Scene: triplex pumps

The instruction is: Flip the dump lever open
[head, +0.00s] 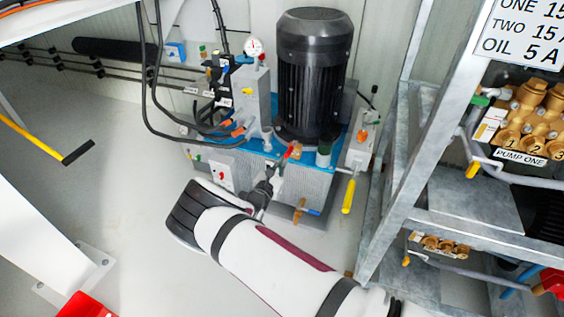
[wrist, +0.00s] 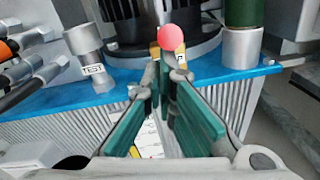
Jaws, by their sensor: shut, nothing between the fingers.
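A lever with a round red knob (wrist: 171,37) stands just beyond my fingertips in the wrist view, near the middle. In the head view the same red-ended lever (head: 288,152) sits on the front top edge of the blue-topped hydraulic unit, below the black motor. No readable label confirms that it is the dump lever. My gripper (head: 271,168) reaches up to it from the lower left. In the wrist view my gripper (wrist: 166,88) is shut and empty, its green pads close together at the tips. The lever's lower part is hidden behind the fingers, and I cannot tell whether they touch.
The black motor (head: 311,75) rises behind the lever. A "TEST" fitting (wrist: 91,62) stands left and a grey-green cylinder (wrist: 241,38) right. A yellow-handled valve (head: 348,196) hangs at the unit's right. A metal rack (head: 402,180) stands right; open floor (head: 150,230) lies left.

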